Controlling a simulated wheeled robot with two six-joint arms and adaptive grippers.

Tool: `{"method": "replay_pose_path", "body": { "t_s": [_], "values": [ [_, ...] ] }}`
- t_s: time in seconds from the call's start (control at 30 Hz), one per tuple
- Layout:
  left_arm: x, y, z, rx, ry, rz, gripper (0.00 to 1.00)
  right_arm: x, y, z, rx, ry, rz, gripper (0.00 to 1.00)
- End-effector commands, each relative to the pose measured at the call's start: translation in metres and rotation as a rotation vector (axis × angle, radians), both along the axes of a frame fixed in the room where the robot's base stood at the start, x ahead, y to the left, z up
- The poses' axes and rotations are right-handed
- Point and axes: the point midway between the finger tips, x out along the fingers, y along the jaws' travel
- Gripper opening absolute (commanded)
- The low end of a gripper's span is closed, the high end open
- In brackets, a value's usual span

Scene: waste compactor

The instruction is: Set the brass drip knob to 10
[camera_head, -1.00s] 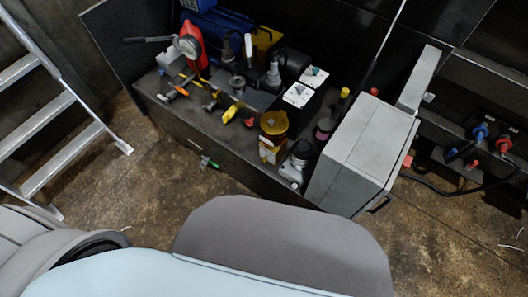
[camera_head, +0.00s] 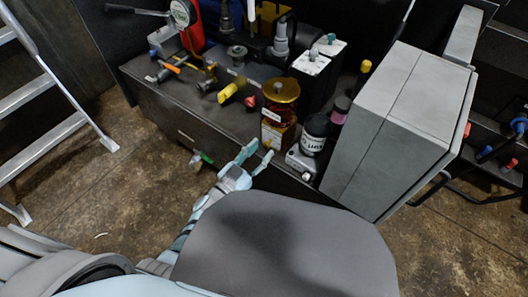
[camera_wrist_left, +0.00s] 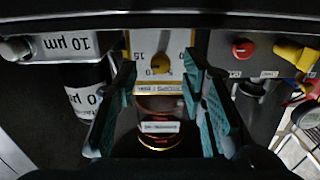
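The brass-yellow knob (camera_wrist_left: 160,63) sits on a pale numbered dial plate (camera_wrist_left: 176,44) in the left wrist view. A 15 shows beside it; I cannot tell its exact setting. In that view, an amber glass vessel (camera_wrist_left: 158,136) with a white label lies below the plate. In the head view, the oiler's brass cap (camera_head: 281,89) tops dark amber glass. My left gripper (camera_head: 258,154) is in front of the oiler, near the bench's front edge. Its teal fingers (camera_wrist_left: 160,108) are spread either side of the vessel in the wrist view, apart from the knob. My right gripper is out of view.
A dark bottle (camera_head: 314,135) and a large grey box (camera_head: 390,120) stand right of the oiler. A yellow-handled valve (camera_head: 229,93) and a red knob (camera_head: 250,101) are to its left. A ladder (camera_head: 55,120) stands at the far left, with bare floor between.

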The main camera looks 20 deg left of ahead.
Motion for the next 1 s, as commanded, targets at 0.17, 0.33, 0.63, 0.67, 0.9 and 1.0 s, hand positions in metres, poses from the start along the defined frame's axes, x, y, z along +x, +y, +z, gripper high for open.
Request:
{"method": "replay_pose_path", "body": {
  "t_s": [0.17, 0.33, 0.63, 0.67, 0.9, 1.0],
  "values": [
    [0.020, -0.008, -0.002, 0.000, 0.001, 0.000, 0.38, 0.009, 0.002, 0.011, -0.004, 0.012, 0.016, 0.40],
    [0.023, -0.009, -0.001, 0.000, 0.003, 0.001, 0.38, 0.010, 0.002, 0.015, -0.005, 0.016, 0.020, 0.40],
    [0.023, -0.009, -0.001, 0.000, 0.003, 0.001, 0.10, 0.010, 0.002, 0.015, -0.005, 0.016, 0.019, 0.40],
    [0.023, -0.009, -0.001, 0.000, 0.003, 0.001, 0.06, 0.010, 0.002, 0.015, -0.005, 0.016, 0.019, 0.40],
    [0.023, -0.009, -0.001, -0.003, 0.004, 0.001, 0.00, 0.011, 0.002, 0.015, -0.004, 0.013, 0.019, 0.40],
    [0.023, -0.009, -0.001, -0.012, 0.009, 0.001, 0.00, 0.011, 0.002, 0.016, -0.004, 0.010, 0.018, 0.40]
  ]
}}
